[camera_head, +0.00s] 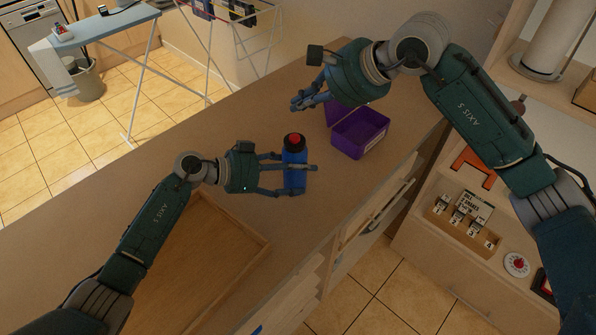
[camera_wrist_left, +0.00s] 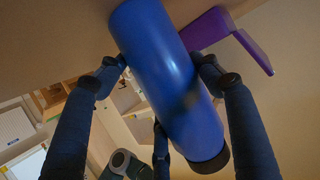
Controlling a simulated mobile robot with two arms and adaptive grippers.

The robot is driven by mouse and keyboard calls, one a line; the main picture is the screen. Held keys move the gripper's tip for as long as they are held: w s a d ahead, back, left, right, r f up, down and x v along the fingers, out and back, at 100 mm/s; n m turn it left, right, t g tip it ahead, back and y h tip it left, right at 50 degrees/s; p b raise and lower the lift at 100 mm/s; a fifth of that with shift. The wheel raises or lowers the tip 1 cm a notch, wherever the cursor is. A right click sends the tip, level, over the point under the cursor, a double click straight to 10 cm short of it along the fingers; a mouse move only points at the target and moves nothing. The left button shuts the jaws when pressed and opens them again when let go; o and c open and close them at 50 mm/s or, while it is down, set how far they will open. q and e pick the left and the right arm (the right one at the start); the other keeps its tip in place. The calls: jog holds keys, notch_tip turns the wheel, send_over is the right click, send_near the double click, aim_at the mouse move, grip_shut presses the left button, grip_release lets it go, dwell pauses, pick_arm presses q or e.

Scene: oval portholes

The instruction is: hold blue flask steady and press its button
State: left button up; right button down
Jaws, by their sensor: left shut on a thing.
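The blue flask (camera_head: 294,180) has a black cap with a red button (camera_head: 294,139) on top. It looks about upright over the wooden counter; I cannot tell whether its base touches it. My left gripper (camera_head: 290,181) is shut around the flask's body, below the cap. In the left wrist view the flask (camera_wrist_left: 168,75) lies between the fingers, its dark cap end (camera_wrist_left: 212,162) towards the bottom. My right gripper (camera_head: 303,101) is up and right of the flask, beyond it and apart from the button. Its fingers overlap in view, so its opening is unclear.
A purple open box (camera_head: 361,133) stands on the counter right of the flask, near the right gripper; it also shows in the left wrist view (camera_wrist_left: 240,35). A shallow wooden tray (camera_head: 215,255) is at the lower left. Open drawers (camera_head: 375,207) line the counter's right edge.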

pick_arm(q)
jog(key=o, duration=1.5)
